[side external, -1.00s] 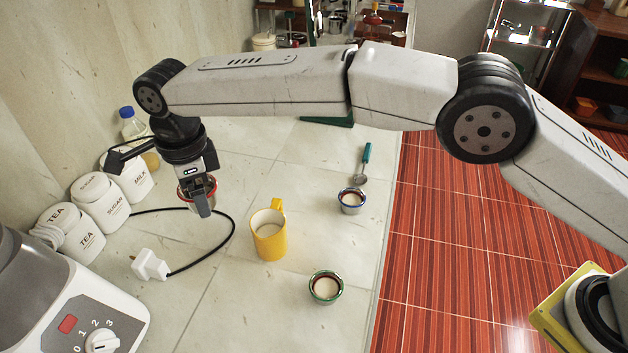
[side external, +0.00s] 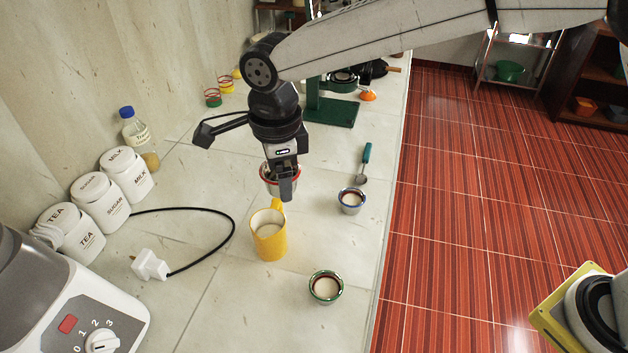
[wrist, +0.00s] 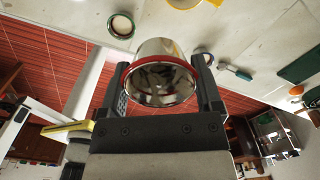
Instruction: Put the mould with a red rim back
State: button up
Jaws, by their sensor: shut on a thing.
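The metal mould with a red rim (side external: 268,178) is held in my gripper (side external: 285,188), above the counter behind the yellow mug in the side view. In the wrist view the mould (wrist: 160,85) sits between the two fingers of my gripper (wrist: 162,88), with its shiny inside facing the camera. Both fingers are closed against its sides. In the side view the front finger hides part of the mould.
A yellow mug (side external: 268,240) stands just below the held mould. A blue-rimmed mould (side external: 351,201) and a green-rimmed mould (side external: 326,287) stand on the counter (side external: 215,310). A green-handled spoon (side external: 365,160), canisters (side external: 90,198), a bottle (side external: 138,138) and a cable (side external: 225,215) lie around.

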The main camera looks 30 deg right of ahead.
jog(key=s+d+f+m, duration=0.2)
jog(key=s+d+f, duration=0.1)
jog(key=s+d, duration=1.35)
jog(key=shift+w+f, duration=0.15)
jog(key=shift+f, duration=2.55)
jog(key=shift+w, duration=0.1)
jog(key=w+a+f, duration=0.1)
jog(key=w+f, duration=0.1)
jog(key=w, duration=0.1)
jog(key=w+a+f, duration=0.2)
jog(key=w+f, duration=0.1)
jog(key=w, duration=0.1)
jog(key=w+a+f, duration=0.1)
jog(key=w+f, duration=0.2)
jog(key=w, duration=0.1)
jog(key=shift+w+a+f, duration=0.1)
jog(key=shift+w+a, duration=0.15)
jog(key=shift+w+a+f, duration=0.15)
jog(key=shift+w+f, duration=0.3)
jog(key=shift+f, duration=0.1)
